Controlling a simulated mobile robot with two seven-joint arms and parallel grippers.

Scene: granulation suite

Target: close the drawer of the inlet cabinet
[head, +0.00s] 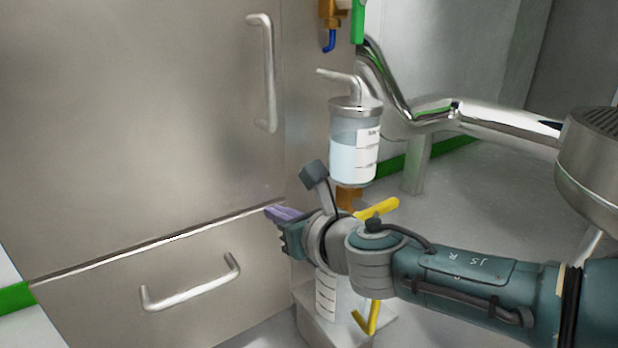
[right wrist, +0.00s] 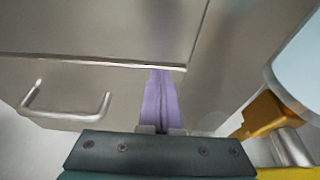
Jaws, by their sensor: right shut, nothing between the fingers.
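The inlet cabinet (head: 150,120) is a tall brushed-metal box on the left. Its drawer (head: 90,305) is at the bottom, with a bar handle (head: 192,288) on its front. A thin bright edge runs along the drawer's top; any gap there looks narrow. My right gripper (head: 270,212) is shut and empty, its purple fingers at the upper right corner of the drawer front. In the right wrist view the fingertips (right wrist: 160,72) overlap the right end of the drawer's top edge, with the drawer handle (right wrist: 68,108) to the left. I cannot tell whether they touch. My left gripper is not in view.
The upper door has a vertical handle (head: 263,72). A clear bottle with liquid (head: 345,160) hangs right of the cabinet, above my right wrist. Yellow levers (head: 377,209) and a polished pipe (head: 480,120) are close to my right arm. Floor shows behind.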

